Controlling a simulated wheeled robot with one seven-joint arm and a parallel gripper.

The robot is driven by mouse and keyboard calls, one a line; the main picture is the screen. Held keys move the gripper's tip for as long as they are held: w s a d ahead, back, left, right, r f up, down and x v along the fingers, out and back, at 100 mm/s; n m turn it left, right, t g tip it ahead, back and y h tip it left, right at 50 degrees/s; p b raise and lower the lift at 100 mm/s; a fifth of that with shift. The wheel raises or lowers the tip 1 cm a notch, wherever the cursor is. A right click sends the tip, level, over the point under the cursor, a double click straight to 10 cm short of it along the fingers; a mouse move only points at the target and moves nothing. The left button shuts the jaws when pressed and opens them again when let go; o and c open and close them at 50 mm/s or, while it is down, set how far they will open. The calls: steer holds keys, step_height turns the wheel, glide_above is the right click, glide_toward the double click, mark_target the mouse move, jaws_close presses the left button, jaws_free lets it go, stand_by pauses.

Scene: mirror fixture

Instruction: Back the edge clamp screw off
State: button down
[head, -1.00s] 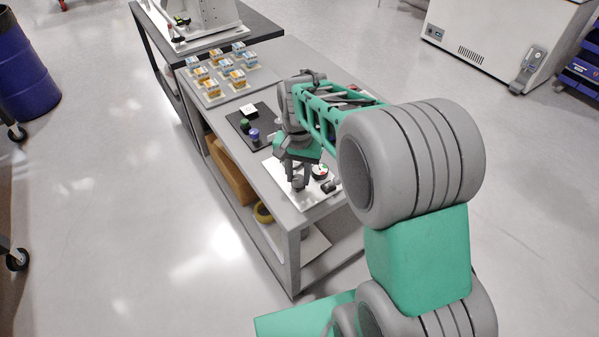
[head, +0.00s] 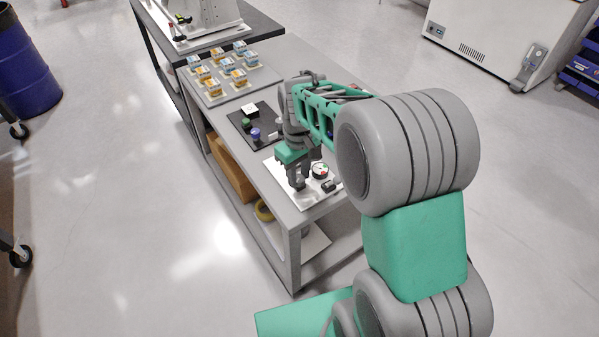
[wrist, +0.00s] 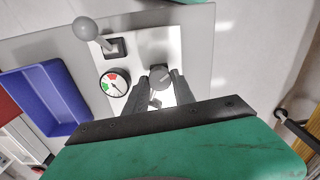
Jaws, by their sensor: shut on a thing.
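The edge clamp screw shows in the wrist view as a grey round knob (wrist: 160,77) at the edge of a white plate (wrist: 132,62). My gripper (wrist: 161,83) has one finger on each side of the knob and is shut on it. In the head view my gripper (head: 298,184) points down at the near left part of the white plate (head: 291,196). There the fingers largely hide the knob. A small metallic piece (wrist: 155,103) shows between the fingers, below the knob.
A round gauge (wrist: 114,82) and a ball-ended lever (wrist: 87,30) are close to my gripper's left. A blue bin (wrist: 45,97) lies farther left. On the bench, a black board (head: 243,121) and a tray of small boxes (head: 232,90) stand behind the plate.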

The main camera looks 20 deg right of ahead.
mark_target(299, 178)
steer(key=n, duration=0.6)
steer(key=shift+r+n+p, duration=0.1)
steer(key=shift+n+p, duration=0.2)
steer(key=shift+n, duration=0.1)
stand_by(0.3)
steer(key=c, duration=1.1)
jaws_free()
steer(key=shift+o, duration=0.2)
step_height(299, 178, up, 8)
steer(key=shift+f, duration=0.15)
